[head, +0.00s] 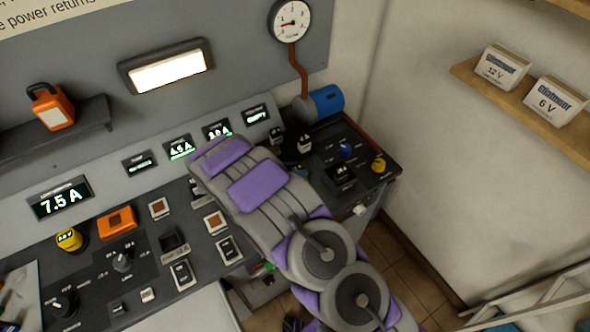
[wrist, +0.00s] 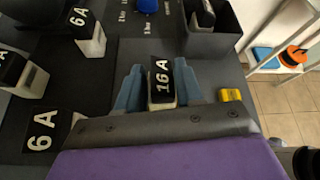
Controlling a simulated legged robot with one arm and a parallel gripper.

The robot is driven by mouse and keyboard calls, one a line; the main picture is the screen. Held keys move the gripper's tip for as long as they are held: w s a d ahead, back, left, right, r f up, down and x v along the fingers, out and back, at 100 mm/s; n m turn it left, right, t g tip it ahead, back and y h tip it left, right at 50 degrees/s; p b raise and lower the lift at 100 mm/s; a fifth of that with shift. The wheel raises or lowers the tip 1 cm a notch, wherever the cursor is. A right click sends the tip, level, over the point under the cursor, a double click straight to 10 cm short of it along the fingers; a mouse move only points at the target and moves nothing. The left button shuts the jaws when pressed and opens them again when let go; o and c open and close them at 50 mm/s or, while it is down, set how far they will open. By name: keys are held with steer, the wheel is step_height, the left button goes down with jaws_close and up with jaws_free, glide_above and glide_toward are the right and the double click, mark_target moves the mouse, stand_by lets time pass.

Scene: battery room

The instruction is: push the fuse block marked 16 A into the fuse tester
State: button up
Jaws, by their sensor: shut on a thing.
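In the wrist view, the fuse block marked 16 A (wrist: 161,84) has a black top with white lettering and a pale lower body. My gripper (wrist: 160,92) is shut on it, with one blue-grey finger on each side. I cannot tell whether the block touches the panel below. Blocks marked 6 A stand to the left, one upper (wrist: 90,35) and one lower (wrist: 45,135). In the head view my grey and purple arm lies across the console and hides my gripper and the held block. I cannot tell for sure which part is the fuse tester.
A black open box (wrist: 212,38) stands at the upper right of the wrist view, with a block at it. A blue knob (wrist: 147,6) and a yellow piece (wrist: 231,95) are close by.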

steer(key=shift+f, duration=0.5)
steer(key=o, duration=0.8)
steer(key=p+v, duration=0.6)
steer(key=v, duration=0.5)
stand_by(0.4)
steer(key=shift+d, duration=0.1)
stand_by(0.4)
